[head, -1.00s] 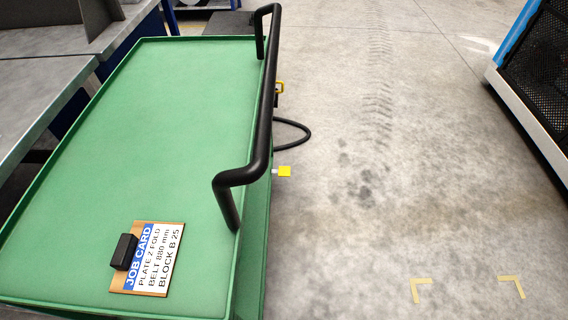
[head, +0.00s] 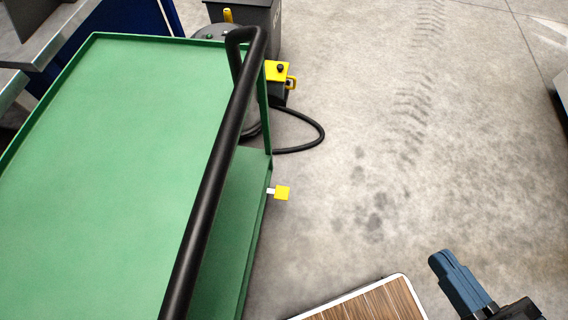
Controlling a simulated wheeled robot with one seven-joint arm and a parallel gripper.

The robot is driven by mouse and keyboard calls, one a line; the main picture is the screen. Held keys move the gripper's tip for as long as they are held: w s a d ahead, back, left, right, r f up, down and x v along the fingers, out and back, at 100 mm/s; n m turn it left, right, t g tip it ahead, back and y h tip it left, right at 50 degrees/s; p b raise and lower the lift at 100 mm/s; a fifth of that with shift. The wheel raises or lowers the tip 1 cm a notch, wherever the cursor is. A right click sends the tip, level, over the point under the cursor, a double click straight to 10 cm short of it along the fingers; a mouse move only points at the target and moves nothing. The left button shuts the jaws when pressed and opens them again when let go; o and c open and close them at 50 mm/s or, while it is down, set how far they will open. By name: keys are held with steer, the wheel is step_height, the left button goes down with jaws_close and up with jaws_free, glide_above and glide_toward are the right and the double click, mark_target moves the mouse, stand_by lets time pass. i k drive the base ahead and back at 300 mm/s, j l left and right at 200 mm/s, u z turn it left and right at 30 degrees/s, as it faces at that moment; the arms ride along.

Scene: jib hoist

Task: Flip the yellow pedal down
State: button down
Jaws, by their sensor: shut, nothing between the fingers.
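The yellow pedal (head: 282,193) is a small yellow block on a short pale stem. It sticks out to the right from the lower right side of the green cart (head: 120,150), low above the floor, and looks roughly level. My gripper (head: 441,260) is at the lower right, with blue fingers shut and empty. It is right of and nearer than the pedal, clearly apart from it. The wheel or mechanism behind the pedal is hidden under the cart.
The cart's black push handle (head: 215,170) rises between the view and the cart's right edge. Beyond it stand a yellow box with a black knob (head: 279,70) and a looped black hose (head: 318,132) on the floor. The concrete floor (head: 370,180) right of the pedal is clear.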

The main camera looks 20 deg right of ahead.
mark_target(280, 193)
steer(key=i+l+u, duration=0.1)
steer(key=i+l, duration=0.15)
steer(key=l, duration=0.15)
steer(key=i+l+u, duration=0.1)
steer(key=l, duration=0.25)
steer(key=i+l, duration=0.3)
steer(key=l, duration=0.15)
steer(key=j+u, duration=0.05)
